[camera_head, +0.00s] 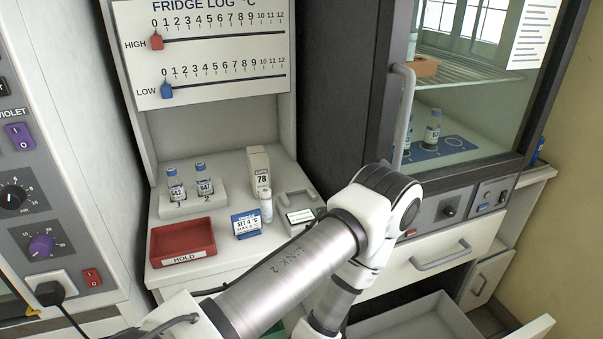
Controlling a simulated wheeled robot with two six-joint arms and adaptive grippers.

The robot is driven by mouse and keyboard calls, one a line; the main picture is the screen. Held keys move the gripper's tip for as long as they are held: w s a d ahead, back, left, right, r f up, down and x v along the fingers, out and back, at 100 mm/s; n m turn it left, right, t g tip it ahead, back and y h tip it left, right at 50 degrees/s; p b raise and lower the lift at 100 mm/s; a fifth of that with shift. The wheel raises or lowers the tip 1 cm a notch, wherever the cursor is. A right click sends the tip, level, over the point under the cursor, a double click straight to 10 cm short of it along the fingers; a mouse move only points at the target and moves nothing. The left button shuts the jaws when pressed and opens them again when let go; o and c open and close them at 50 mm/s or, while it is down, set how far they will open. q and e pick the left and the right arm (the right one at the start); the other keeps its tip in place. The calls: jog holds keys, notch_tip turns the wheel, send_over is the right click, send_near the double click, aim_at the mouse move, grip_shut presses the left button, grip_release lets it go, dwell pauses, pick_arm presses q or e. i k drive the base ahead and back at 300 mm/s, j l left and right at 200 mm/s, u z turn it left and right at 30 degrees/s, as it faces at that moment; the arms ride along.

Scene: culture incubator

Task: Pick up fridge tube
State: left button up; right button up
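A blue-capped tube (432,133) stands upright inside the glass-fronted fridge (478,90), on a blue mat (455,149). Another tube-like shape beside it is partly hidden by the fridge handle (403,115). The fridge door looks shut. On the white bench, two more blue-capped tubes, a left one (176,186) and a right one (205,182), stand in a white rack (192,206). One of my arms crosses the lower middle, bends in front of the fridge base and runs down out of the picture. Neither gripper shows.
A red HOLD tray (182,236), a blue-edged "SET 4 °C" card (247,223), a white box marked 78 (258,170) and a small grey device (303,215) sit on the bench. An open drawer (420,318) juts out below the fridge. A log board (215,45) stands behind.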

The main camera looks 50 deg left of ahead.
aim_at(266, 200)
jog(key=u, duration=0.45)
jog(key=l+u, duration=0.1)
jog(key=u, duration=0.35)
jog(key=k+u, duration=0.1)
jog(key=u, duration=0.8)
